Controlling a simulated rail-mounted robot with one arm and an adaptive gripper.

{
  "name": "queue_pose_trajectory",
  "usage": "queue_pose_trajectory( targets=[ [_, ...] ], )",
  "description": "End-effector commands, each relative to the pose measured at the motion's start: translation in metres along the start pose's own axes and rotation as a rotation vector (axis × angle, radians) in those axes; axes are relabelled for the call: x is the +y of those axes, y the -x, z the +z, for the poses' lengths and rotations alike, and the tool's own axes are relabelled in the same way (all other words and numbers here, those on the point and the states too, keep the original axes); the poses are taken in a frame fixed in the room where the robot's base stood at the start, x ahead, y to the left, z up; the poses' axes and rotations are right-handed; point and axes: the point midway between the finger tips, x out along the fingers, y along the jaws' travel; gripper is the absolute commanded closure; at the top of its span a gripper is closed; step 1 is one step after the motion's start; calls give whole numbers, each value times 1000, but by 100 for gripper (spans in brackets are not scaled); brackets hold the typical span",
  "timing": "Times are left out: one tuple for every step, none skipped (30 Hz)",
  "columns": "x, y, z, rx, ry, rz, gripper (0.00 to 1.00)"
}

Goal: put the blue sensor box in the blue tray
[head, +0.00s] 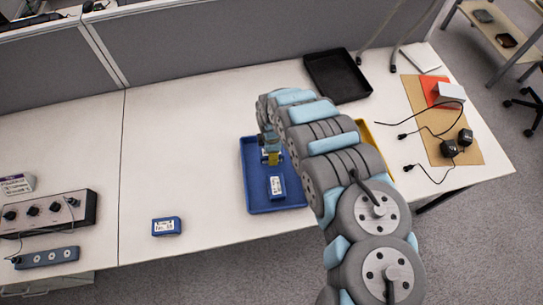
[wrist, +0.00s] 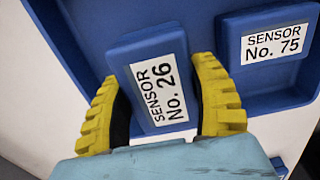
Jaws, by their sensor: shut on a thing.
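My gripper (head: 272,157) is over the upper part of the blue tray (head: 255,201) in the head view, its yellow fingers pointing down. In the wrist view my gripper (wrist: 160,80) is shut on a blue sensor box (wrist: 122,62) labelled "SENSOR No. 26", one finger on each side. The tray floor (wrist: 205,12) is behind this box; I cannot tell whether they touch. Another blue box (wrist: 228,42), labelled "SENSOR No. 75", lies in the tray, and also shows in the head view (head: 276,187). The held box is mostly hidden by the gripper in the head view.
Another blue box (head: 166,227) lies on the white table left of the tray. A yellow tray (head: 363,128) is partly hidden behind my arm. A black tray (head: 337,76) stands at the back. Cables and black adapters (head: 449,148) lie at right, a control box (head: 45,212) at left.

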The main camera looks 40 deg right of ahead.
Motion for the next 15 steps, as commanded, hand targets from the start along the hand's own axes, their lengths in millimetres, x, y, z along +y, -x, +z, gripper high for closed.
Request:
queue_pose_trajectory(
  targets=[
    [2, -3, -1, 1, 0, 2, 80],
    [4, -4, -1, 1, 0, 3, 80],
    [6, -5, -1, 1, 0, 4, 80],
    [7, -6, -1, 1, 0, 5, 80],
    [8, -6, -1, 1, 0, 5, 80],
    [8, -7, 0, 0, 0, 5, 80],
    [8, -7, 0, 0, 0, 5, 80],
    [8, -7, 0, 0, 0, 4, 80],
    [8, -8, 0, -1, 0, 3, 80],
    [8, -8, 0, -1, 0, 3, 80],
    [8, -9, 0, -1, 0, 3, 80],
    [9, -10, 0, -1, 0, 2, 80],
    [9, -11, 0, -1, 0, 1, 80],
    [9, -13, 0, -2, -1, 0, 80],
    [10, -15, 0, -2, -2, -2, 80]
  ],
)
